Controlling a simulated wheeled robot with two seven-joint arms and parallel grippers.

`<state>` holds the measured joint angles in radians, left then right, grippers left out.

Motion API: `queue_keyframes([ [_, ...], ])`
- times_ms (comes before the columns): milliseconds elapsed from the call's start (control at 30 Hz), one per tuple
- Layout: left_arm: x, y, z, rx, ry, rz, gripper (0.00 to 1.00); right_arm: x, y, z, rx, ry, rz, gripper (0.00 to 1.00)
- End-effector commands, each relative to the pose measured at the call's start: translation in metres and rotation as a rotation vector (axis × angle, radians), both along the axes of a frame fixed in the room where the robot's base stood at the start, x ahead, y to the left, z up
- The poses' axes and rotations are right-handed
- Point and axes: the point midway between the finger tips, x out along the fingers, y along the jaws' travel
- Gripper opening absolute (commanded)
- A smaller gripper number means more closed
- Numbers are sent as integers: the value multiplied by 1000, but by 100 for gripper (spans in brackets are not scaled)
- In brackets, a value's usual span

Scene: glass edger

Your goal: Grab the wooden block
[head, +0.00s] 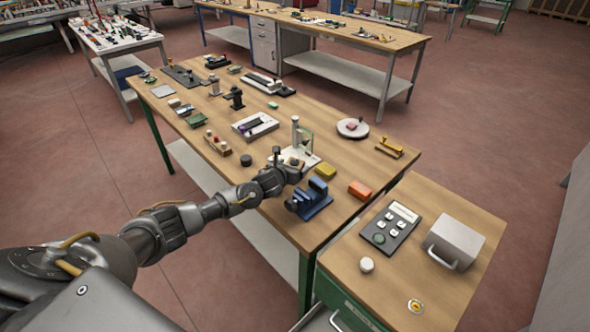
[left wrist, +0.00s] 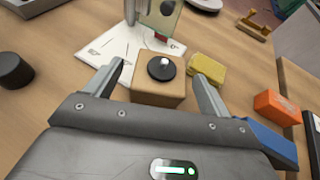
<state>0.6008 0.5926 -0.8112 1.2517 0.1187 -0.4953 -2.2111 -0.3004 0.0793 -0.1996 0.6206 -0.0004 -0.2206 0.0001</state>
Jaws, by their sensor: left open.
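The wooden block (left wrist: 157,101) is a small light-brown box with a black round knob (left wrist: 161,68) on top, in the middle of the left wrist view. My left gripper (left wrist: 158,75) is open, with one finger on each side of the block. A gap shows by the fingers; I cannot tell whether either touches it. In the head view my left gripper (head: 290,167) is low over the workbench (head: 345,185) and hides most of the block. My right gripper is in neither view.
Behind the block is a white plate (left wrist: 100,45) with an upright glass piece (left wrist: 164,15). A yellow sponge-like block (left wrist: 207,69) sits close to the right finger. An orange block (left wrist: 276,107) and a blue vise (head: 311,197) are nearby. A black puck (left wrist: 13,70) lies left.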

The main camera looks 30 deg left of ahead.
Motion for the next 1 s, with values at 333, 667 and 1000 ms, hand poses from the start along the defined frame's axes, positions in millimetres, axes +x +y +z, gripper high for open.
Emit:
queue_keyframes([
  [333, 19, 1, -8, -1, -1, -1, 82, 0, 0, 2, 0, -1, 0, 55],
  [667, 19, 1, -8, -1, -1, 0, 60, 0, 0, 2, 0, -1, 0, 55],
  [1000, 19, 1, -7, -1, -1, 0, 17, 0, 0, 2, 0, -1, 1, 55],
])
